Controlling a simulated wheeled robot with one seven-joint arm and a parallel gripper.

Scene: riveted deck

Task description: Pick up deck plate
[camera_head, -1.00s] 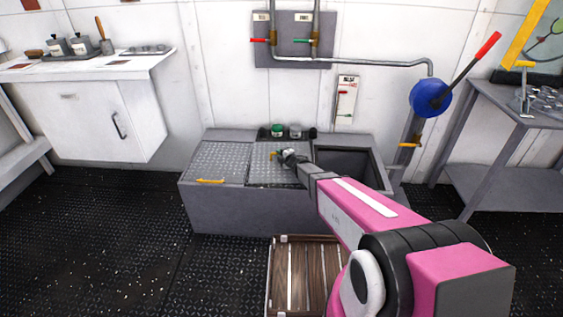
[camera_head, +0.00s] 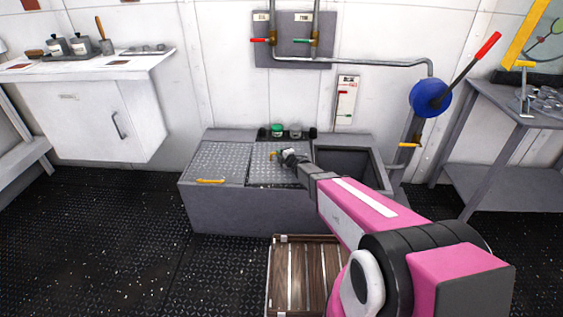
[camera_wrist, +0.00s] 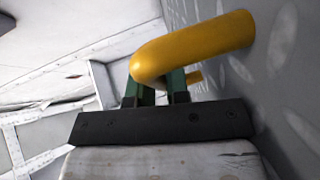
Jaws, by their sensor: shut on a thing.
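The grey treaded deck plate (camera_head: 265,165) lies on the grey bench, beside the open square bay. Its yellow handle (camera_wrist: 195,48) fills the upper part of the wrist view, and a small yellow bit shows beside my gripper in the head view. My gripper (camera_wrist: 160,85) is shut on this handle, its green fingers partly hidden behind the yellow bar. In the head view my gripper (camera_head: 280,154) is at the plate's surface, and my arm hides part of the plate's right side. A second treaded plate (camera_head: 218,162) with a yellow handle (camera_head: 210,181) lies to the left.
The open bay (camera_head: 350,165) is right of the plate. Jars (camera_head: 278,130) stand on the ledge behind it. A wooden slatted crate (camera_head: 300,270) sits on the floor in front. A blue wheel with a red lever (camera_head: 430,97) is at right. The dark floor at left is clear.

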